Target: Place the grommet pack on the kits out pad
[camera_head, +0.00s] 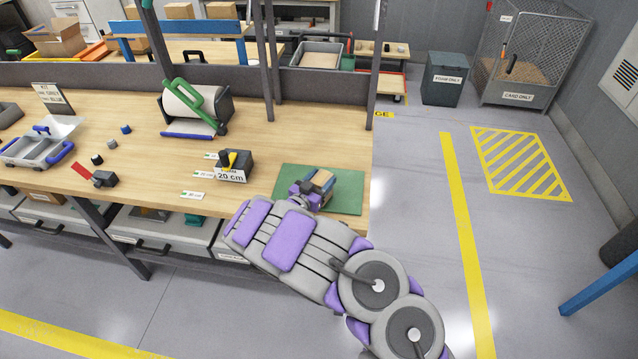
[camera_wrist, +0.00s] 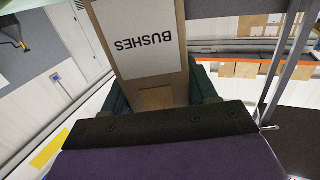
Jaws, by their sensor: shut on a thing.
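A brown cardboard box (camera_wrist: 155,97) with a white label reading BUSHES is between the fingers of my gripper (camera_wrist: 160,86) in the wrist view. No grommet label shows on it. In the head view my gripper (camera_head: 314,188) is shut on this box (camera_head: 324,177) over the green mat (camera_head: 346,199) at the bench's right end. I cannot tell whether the box touches the mat. The mat carries no readable name, and my arm hides its front left part.
A dark block with a yellow top and a "20 cm" label (camera_head: 234,166) stands left of the mat. A roll dispenser with a green handle (camera_head: 196,107) stands behind it. A grey tray with blue handles (camera_head: 35,148) is at far left. Open floor lies right of the bench.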

